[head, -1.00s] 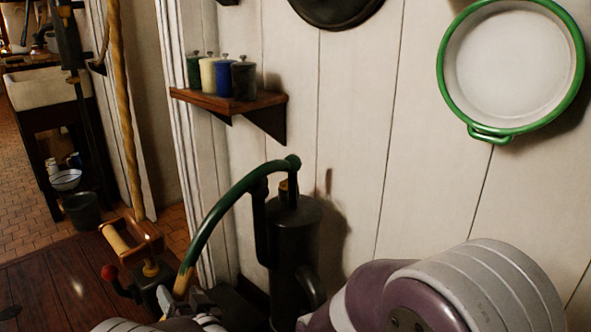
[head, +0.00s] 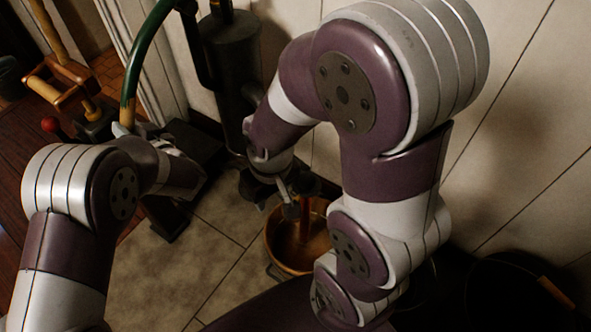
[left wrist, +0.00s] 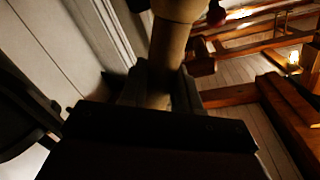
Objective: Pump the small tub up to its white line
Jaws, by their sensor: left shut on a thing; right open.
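A dark pump body (head: 228,62) stands by the wall, with a curved green handle (head: 147,42) that ends in a wooden grip (head: 128,112). My left gripper (head: 122,130) is shut on this grip; the left wrist view shows the wood (left wrist: 167,55) between the fingers. A small brown tub (head: 285,252) stands on the floor right of the pump, partly hidden by my right arm. My right gripper (head: 291,205) is open just above the tub's back left rim. A brown upright shape shows inside the tub; I cannot tell what it is. No white line or water level is discernible.
A wooden-handled device (head: 70,85) with a red knob (head: 50,125) stands at the left. A dark vessel (head: 500,292) with a wooden handle is at the lower right. Bare floor tiles (head: 215,215) lie left of the tub.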

